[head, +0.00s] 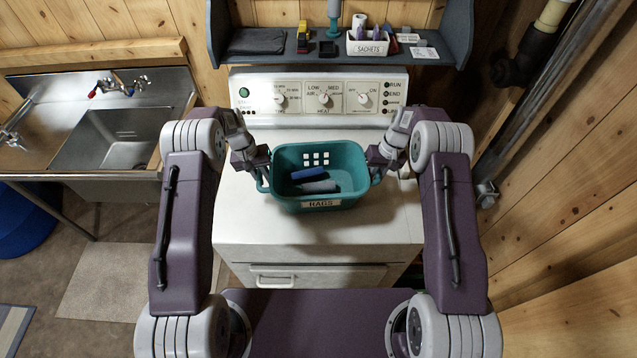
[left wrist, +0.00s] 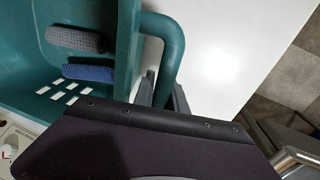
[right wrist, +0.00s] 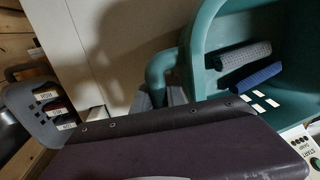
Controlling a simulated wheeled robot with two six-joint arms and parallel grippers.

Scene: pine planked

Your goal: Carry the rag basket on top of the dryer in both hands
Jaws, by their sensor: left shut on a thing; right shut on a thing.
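The teal rag basket (head: 320,193) is over the white dryer top (head: 250,222), with a RAGS label on its front. A blue roll and a grey roll of cloth lie inside it. My left gripper (head: 262,181) is shut on the handle at the basket's left side; the handle (left wrist: 172,50) shows in the left wrist view. My right gripper (head: 376,175) is shut on the right handle, which shows in the right wrist view (right wrist: 158,72). The basket looks level. I cannot tell whether its bottom touches the dryer top. The fingertips are partly hidden by the gripper bodies.
The dryer's control panel (head: 320,97) stands behind the basket. Above it, a dark shelf (head: 290,50) holds a white SACHETS box (head: 367,45) and small items. A metal sink (head: 115,140) is at left. A pipe runs along the right wall. The dryer top before the basket is bare.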

